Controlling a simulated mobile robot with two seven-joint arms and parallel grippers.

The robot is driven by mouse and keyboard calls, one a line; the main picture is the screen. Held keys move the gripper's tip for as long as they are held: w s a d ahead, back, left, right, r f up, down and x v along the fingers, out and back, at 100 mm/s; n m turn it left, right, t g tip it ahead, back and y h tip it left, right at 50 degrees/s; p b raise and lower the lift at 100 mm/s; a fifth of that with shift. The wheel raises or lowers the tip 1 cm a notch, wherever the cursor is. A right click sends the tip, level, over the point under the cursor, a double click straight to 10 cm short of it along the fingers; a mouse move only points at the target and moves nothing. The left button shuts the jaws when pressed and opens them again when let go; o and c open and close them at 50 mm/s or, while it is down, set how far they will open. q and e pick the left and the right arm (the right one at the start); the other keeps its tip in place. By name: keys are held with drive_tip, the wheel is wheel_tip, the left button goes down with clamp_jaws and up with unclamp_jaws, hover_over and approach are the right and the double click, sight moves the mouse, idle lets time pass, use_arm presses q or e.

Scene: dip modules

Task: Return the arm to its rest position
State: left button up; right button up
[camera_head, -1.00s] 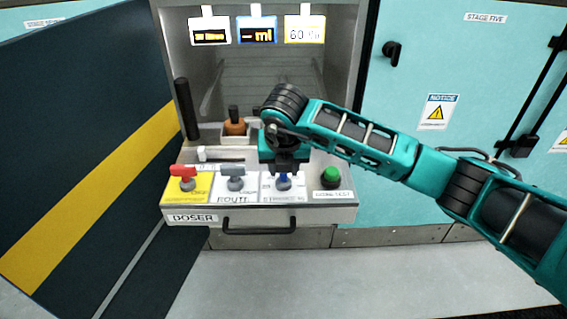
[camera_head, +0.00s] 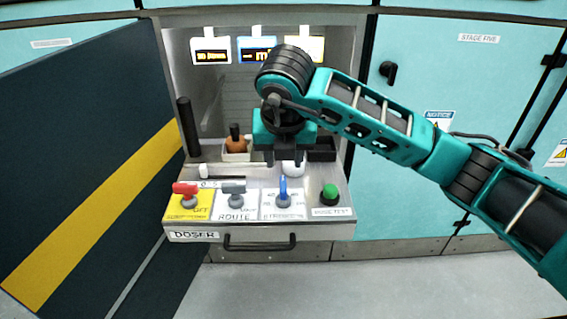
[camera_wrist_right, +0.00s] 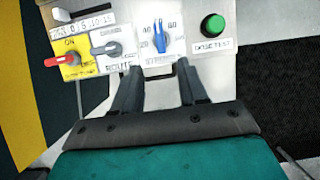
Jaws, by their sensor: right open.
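My right arm reaches in from the right over the doser panel (camera_head: 345,231). Its gripper (camera_head: 284,164) is open and empty, hanging above and behind the blue knob (camera_head: 283,188) in the head view. In the right wrist view the two fingers (camera_wrist_right: 158,78) are spread apart, with the blue knob (camera_wrist_right: 160,38) beyond their tips and clear of them. The blue knob's handle stands roughly upright on its white plate. My left gripper is not in view.
The panel also carries a red lever (camera_head: 186,189), a grey lever (camera_head: 235,190) and a green button (camera_head: 330,190). A dark open door (camera_head: 70,110) stands at left. Displays (camera_head: 211,52) hang behind the arm. The floor (camera_head: 400,285) in front is clear.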

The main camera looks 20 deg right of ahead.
drive_tip(key=shift+s+r, duration=0.2)
drive_tip(key=shift+r, duration=0.3)
drive_tip(key=shift+a, duration=0.1)
